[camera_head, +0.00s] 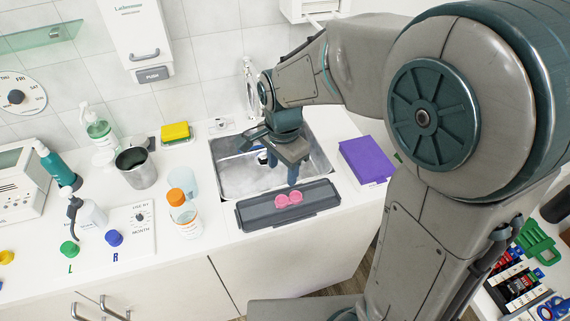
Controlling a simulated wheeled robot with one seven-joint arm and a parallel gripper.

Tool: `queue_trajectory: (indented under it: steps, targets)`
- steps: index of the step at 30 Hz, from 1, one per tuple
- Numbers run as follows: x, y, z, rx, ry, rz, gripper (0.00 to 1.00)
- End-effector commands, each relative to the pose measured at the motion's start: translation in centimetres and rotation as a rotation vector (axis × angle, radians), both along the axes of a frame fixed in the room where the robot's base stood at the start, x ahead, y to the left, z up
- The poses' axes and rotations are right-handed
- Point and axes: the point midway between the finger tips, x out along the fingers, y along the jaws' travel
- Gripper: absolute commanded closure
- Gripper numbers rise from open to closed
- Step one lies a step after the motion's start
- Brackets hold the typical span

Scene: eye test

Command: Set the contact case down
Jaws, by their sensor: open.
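The contact case (288,199) is small and pink with two round lobes. It lies on a long dark grey tray (255,217) at the front edge of the sink. My gripper (284,168) points down over the sink, just behind and above the contact case. Its jaws are open, and the case shows apart from the fingers, not between them. The gripper hides part of the sink basin.
The metal sink (228,172) is behind the tray. A purple box (366,160) stands to its right. An orange-capped bottle (184,207), a clear cup (183,178) and a metal mug (136,168) stand left. Green (69,248) and blue (114,238) caps lie farther left.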

Motion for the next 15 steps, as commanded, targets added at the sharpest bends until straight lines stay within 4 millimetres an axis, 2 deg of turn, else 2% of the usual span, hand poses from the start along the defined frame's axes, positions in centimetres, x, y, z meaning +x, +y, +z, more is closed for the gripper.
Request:
queue_trajectory:
  steps: [5,8,11,15]
  targets:
    - [0.0,-0.1,0.6,0.001,-0.002,0.003,0.5]
    - [-0.4,-0.9,1.1,0.009,-0.011,0.038,0.5]
    - [-1.4,-2.9,2.3,0.022,-0.038,0.13,0.5]
    - [-4.0,-6.6,4.2,0.022,-0.105,0.343,0.5]
